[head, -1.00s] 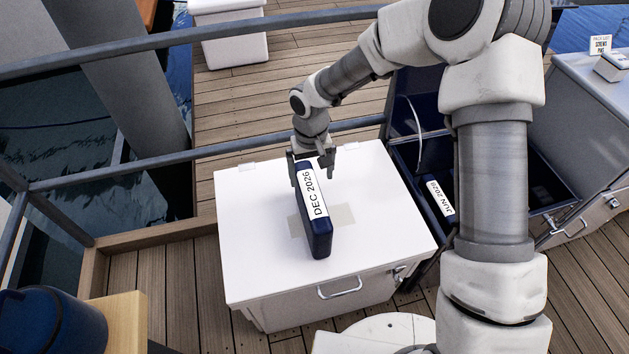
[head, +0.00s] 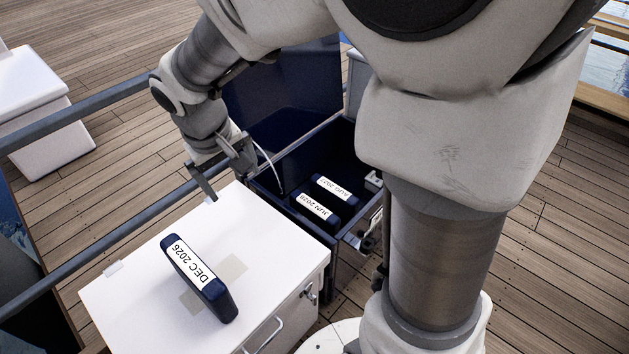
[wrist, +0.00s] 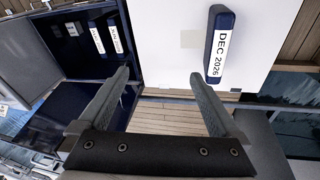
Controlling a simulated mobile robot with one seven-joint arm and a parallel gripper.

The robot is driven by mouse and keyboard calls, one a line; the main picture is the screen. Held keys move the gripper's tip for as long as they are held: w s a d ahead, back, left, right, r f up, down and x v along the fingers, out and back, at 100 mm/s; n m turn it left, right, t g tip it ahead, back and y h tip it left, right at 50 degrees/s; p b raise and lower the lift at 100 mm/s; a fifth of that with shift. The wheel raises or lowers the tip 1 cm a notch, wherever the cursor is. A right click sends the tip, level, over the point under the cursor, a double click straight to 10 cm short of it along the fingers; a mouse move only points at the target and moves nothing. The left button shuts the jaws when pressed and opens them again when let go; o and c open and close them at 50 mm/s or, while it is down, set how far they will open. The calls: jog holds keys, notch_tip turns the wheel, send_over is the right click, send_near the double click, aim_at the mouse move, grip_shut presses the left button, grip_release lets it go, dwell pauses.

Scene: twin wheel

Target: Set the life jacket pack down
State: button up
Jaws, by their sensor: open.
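The life jacket pack (head: 199,277) is a dark blue block with a white label reading DEC 2026. It stands on its narrow side on the white lid of a closed locker (head: 130,283), next to a beige patch. It also shows in the wrist view (wrist: 219,45). My gripper (head: 222,180) is open and empty, above the back edge of the white lid and apart from the pack. In the wrist view the two fingers (wrist: 158,78) are spread with nothing between them.
An open dark blue locker (head: 300,160) stands right of the white lid, its lid raised. It holds two packs, labelled JUN 2026 (head: 316,208) and AUG (head: 335,190), year unclear. A railing (head: 90,120) runs behind. Another white box (head: 40,110) stands at far left.

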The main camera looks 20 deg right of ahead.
jog(key=s+d+r+m+t, duration=0.1)
jog(key=s+d+r, duration=0.3)
jog(key=s, duration=0.4)
jog(key=s+d+r+m+t+y, duration=0.1)
jog(key=s+d+r+m+t, duration=0.1)
jog(key=s+d+r, duration=0.3)
jog(key=s, duration=0.3)
jog(key=shift+d+r, duration=0.25)
jog(key=shift+d, duration=0.05)
jog(key=shift+r, duration=0.1)
notch_tip(320, 180, up, 6)
jog(key=p, duration=0.5)
jog(key=shift+f+p, duration=0.2)
jog(key=shift+p, duration=0.2)
